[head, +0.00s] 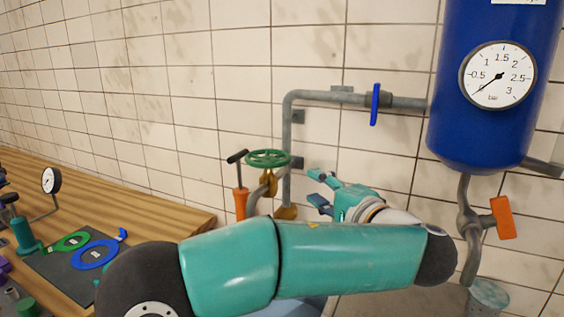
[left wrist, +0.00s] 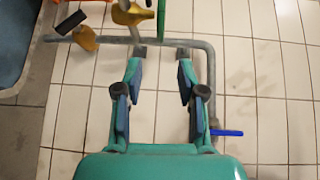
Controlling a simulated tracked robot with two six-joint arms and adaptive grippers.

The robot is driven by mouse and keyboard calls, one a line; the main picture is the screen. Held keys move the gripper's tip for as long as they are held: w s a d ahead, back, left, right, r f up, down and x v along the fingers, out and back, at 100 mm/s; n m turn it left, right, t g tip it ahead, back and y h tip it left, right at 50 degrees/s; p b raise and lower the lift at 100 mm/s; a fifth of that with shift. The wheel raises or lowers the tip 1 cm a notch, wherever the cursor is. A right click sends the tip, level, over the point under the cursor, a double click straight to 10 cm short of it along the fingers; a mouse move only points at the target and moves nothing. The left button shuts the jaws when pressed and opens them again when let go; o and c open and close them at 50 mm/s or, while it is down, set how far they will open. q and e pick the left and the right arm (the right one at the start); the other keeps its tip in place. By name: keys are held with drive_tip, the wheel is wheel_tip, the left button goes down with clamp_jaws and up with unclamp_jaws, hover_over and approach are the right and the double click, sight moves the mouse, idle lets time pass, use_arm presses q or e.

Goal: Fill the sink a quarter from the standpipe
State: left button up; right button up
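The standpipe (head: 287,135) is a grey pipe on the tiled wall, with a green handwheel (head: 268,158) and brass fittings (head: 286,212) low down. In the left wrist view the handwheel (left wrist: 161,18) is cut by the top edge, near a brass fitting (left wrist: 86,38). My left gripper (head: 316,188) is open and empty, right of the handwheel and apart from it. Its spread fingers (left wrist: 158,75) show before the pipe and tiles. A blue basin, apparently the sink (head: 292,309), is mostly hidden by my left arm; its edge shows in the left wrist view (left wrist: 18,40). Its water level cannot be told. My right gripper is out of view.
A blue lever (head: 375,104) sits on the upper pipe. The blue tank (head: 480,130) carries a gauge (head: 498,76); below are an orange handle (head: 502,217) and a bucket (head: 488,296). An orange T-handled item (head: 240,201) stands beside the wooden bench (head: 120,195).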

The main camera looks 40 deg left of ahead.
sight(277, 162)
use_arm(q)
drive_tip(key=p+x, duration=0.1)
drive_tip(key=x, duration=0.6)
drive_tip(key=p+x, duration=0.2)
drive_tip(key=x, duration=0.5)
drive_tip(key=shift+s+a+r, duration=0.1)
drive_tip(key=shift+a, duration=0.95)
clamp_jaws()
